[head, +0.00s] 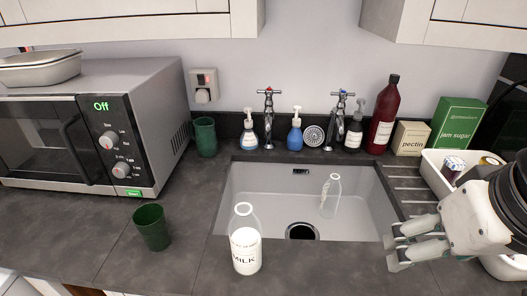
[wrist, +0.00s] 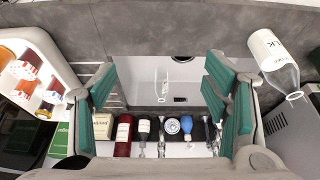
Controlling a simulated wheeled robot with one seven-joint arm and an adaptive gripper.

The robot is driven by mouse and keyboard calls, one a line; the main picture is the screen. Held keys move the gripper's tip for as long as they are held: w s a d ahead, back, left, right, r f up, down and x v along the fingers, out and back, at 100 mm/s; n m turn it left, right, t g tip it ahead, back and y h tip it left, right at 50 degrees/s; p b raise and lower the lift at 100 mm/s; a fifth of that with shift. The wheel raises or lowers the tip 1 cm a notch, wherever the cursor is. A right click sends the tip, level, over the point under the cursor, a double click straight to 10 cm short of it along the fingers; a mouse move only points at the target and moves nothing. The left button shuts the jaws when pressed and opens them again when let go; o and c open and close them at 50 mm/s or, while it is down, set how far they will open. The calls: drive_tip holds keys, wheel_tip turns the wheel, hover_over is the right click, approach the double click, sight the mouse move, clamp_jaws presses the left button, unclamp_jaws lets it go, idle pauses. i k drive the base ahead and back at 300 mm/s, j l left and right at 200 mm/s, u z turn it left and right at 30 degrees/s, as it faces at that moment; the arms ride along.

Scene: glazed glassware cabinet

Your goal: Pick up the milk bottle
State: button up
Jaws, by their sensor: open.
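The milk bottle (head: 246,250) is clear glass with white contents and dark MILK lettering. It stands upright on the dark worktop at the sink's front left edge. In the wrist view the milk bottle (wrist: 271,55) is at the upper right, outside the fingers. My gripper (head: 392,247) is at the right of the head view, right of the bottle and well apart from it. In the wrist view its green-padded fingers (wrist: 162,84) are spread wide with nothing between them.
An empty clear bottle (head: 329,197) stands in the sink (head: 270,190). A green cup (head: 151,228) is left of the milk bottle, with the microwave (head: 150,120) behind. Taps and several bottles line the back. A white tub (head: 432,172) with jars is near my arm.

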sight(245, 228)
drive_tip(key=k+j+z, duration=0.1)
drive_tip(key=j, duration=0.4)
drive_tip(key=k+j+z, duration=0.15)
drive_tip(key=k+j, duration=0.15)
drive_tip(key=j, duration=0.2)
drive_tip(key=k+j+z, duration=0.1)
drive_tip(key=j, duration=0.35)
drive_tip(key=k+j+z, duration=0.1)
drive_tip(key=k+j, duration=0.25)
drive_tip(key=k+j+z, duration=0.15)
drive_tip(key=k+j, duration=0.15)
drive_tip(key=j, duration=0.2)
